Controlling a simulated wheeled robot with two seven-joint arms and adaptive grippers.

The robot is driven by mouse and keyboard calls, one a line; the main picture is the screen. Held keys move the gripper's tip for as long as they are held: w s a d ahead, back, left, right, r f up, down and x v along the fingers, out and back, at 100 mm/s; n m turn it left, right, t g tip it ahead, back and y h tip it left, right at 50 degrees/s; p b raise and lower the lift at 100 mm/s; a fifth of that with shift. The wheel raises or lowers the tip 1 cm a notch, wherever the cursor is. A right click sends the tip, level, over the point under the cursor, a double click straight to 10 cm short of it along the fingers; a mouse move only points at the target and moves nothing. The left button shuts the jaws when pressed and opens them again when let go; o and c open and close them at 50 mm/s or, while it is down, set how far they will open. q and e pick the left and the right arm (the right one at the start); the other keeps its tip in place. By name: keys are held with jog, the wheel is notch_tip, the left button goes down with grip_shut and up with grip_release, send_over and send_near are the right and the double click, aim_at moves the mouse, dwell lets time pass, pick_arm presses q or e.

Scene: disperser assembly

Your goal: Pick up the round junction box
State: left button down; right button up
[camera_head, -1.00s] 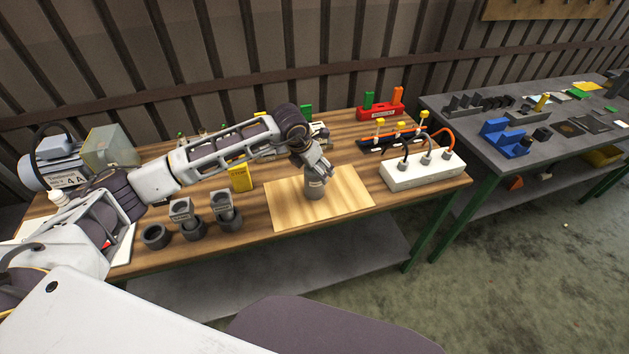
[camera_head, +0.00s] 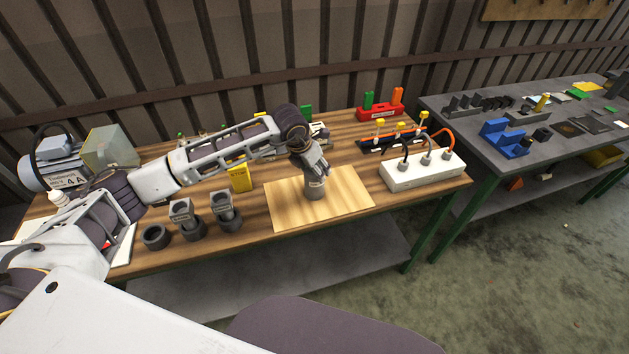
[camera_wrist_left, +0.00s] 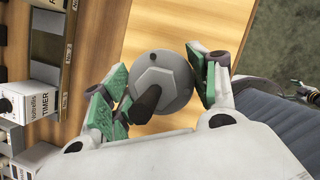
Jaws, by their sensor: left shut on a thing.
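The round junction box (camera_head: 314,191) is a grey cylinder on the light wooden board, upright in the head view. In the left wrist view the round junction box (camera_wrist_left: 176,66) shows its round grey top with a raised faceted centre and a dark stub. My left gripper (camera_head: 316,172) reaches down onto it from above. In the left wrist view my left gripper (camera_wrist_left: 156,72) has its green-padded fingers on either side of the box, shut on it. I cannot tell whether its base touches the board. My right gripper is not in view.
The light board (camera_head: 350,203) lies bare around the box. A white power strip (camera_head: 425,172) with plugged cables stands to its right. Grey round holders (camera_head: 155,237) stand to the left, and a yellow block (camera_head: 240,177) stands behind. A second table (camera_head: 470,125) is at the right.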

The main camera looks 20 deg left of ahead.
pick_arm(q)
jog(key=shift+r, duration=0.15)
jog(key=shift+w+r, duration=0.1)
jog(key=shift+r, duration=0.45)
notch_tip(320, 180, up, 7)
jog(key=shift+r+b, duration=0.2)
jog(key=shift+b, duration=0.6)
jog(key=shift+r, duration=0.65)
